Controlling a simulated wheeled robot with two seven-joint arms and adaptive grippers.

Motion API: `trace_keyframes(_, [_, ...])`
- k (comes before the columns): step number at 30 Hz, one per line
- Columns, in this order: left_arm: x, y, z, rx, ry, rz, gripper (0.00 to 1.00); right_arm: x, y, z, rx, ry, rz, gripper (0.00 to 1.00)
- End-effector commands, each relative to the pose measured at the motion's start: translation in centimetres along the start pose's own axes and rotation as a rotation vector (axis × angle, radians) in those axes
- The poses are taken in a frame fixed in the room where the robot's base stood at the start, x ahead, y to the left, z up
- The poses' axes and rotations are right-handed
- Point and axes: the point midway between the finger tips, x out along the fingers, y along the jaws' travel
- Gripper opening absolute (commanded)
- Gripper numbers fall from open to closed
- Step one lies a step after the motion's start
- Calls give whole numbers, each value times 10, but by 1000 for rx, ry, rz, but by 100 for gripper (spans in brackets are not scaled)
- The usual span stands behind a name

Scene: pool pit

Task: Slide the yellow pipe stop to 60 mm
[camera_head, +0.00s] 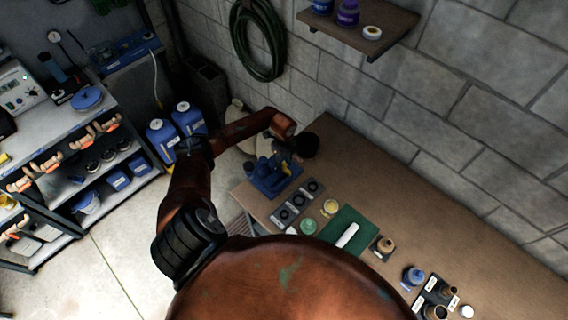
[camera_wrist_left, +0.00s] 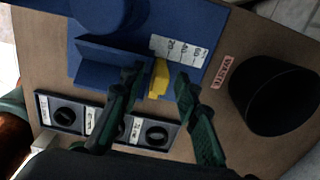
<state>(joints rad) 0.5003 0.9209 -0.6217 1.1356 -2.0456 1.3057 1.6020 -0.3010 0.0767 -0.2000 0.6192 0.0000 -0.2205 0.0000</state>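The blue fixture (camera_head: 266,182) stands at the left end of the brown bench and fills the top of the left wrist view (camera_wrist_left: 88,66). A white scale (camera_wrist_left: 180,50) marked 20, 40 and 60 lies on it, rising to the right. The yellow pipe stop (camera_wrist_left: 159,78) sits just below the scale, near its 20 end. My left gripper (camera_wrist_left: 156,84) is open, with one dark green finger on each side of the stop. Gaps show beside the stop, but contact is hard to judge. In the head view the gripper (camera_head: 290,153) is small and dark over the fixture. My right gripper is not seen.
A black round container (camera_wrist_left: 275,95) stands right of the fixture, beside a pink label (camera_wrist_left: 224,71). A row of labelled holders with black rings (camera_wrist_left: 157,134) lies in front. A green mat (camera_head: 343,232) and jars lie farther along the bench (camera_head: 440,215). A block wall borders it.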

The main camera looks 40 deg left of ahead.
Motion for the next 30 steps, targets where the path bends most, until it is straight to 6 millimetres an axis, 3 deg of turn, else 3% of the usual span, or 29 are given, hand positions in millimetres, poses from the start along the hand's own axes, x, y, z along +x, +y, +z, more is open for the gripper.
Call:
trace_keyframes(14, [0,0,0,0,0,-1,0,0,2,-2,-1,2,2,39])
trace_keyframes(30, [-1,-1,0,0,1,-2,0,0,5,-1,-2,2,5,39])
